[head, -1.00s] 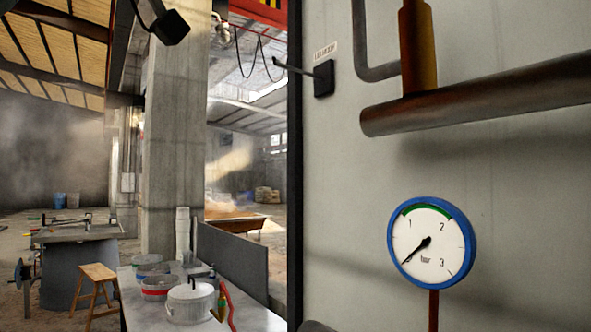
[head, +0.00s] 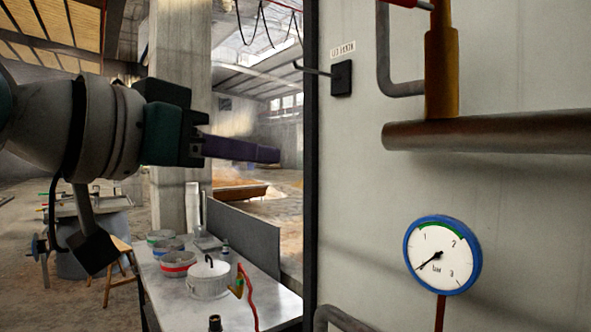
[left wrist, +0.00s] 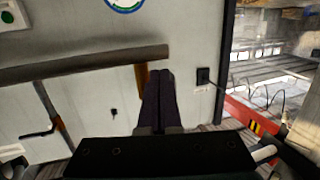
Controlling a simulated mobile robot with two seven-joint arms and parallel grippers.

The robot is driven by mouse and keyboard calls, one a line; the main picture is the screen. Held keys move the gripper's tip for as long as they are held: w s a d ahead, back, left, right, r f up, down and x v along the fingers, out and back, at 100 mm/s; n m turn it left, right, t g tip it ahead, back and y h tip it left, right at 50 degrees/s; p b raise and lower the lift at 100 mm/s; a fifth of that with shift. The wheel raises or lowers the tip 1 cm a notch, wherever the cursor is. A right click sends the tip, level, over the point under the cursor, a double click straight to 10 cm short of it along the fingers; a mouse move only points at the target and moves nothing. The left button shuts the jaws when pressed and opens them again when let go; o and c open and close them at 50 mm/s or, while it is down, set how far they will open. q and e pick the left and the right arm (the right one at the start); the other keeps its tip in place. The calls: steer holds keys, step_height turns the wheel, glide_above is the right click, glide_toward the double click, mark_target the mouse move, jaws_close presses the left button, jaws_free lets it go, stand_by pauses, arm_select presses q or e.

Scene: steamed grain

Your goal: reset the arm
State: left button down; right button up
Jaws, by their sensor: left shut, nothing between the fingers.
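My left arm comes in from the left in the head view. Its gripper (head: 279,155) points right, in the air in front of the concrete pillar and left of the grey panel's edge. The purple fingers are together with nothing between them. My right gripper is in neither view.
A black lever switch (head: 341,78) sits on the grey panel (head: 350,180). A thick pipe (head: 490,133) and a blue-rimmed gauge (head: 443,255) are to the right. Below, a table (head: 262,290) holds a white lidded pot (head: 208,281) and several bowls.

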arm_select(q)
steer(key=s+a+f+n+g+y+p, duration=0.2)
steer(key=s+a+f+g+y+p, duration=0.1)
steer(key=s, duration=0.6)
steer(key=s+a+f+n+g+y+p, duration=0.2)
steer(key=s+a+p, duration=0.4)
steer(key=s, duration=0.3)
steer(key=s+a+f+n+g+y+p, duration=0.1)
steer(key=s+a+f+g+y+p, duration=0.3)
steer(key=s+p, duration=0.3)
steer(key=s+a+f+y, duration=0.1)
steer(key=s, duration=0.2)
steer(key=shift+f+n, duration=0.35)
steer(key=shift+n, duration=0.05)
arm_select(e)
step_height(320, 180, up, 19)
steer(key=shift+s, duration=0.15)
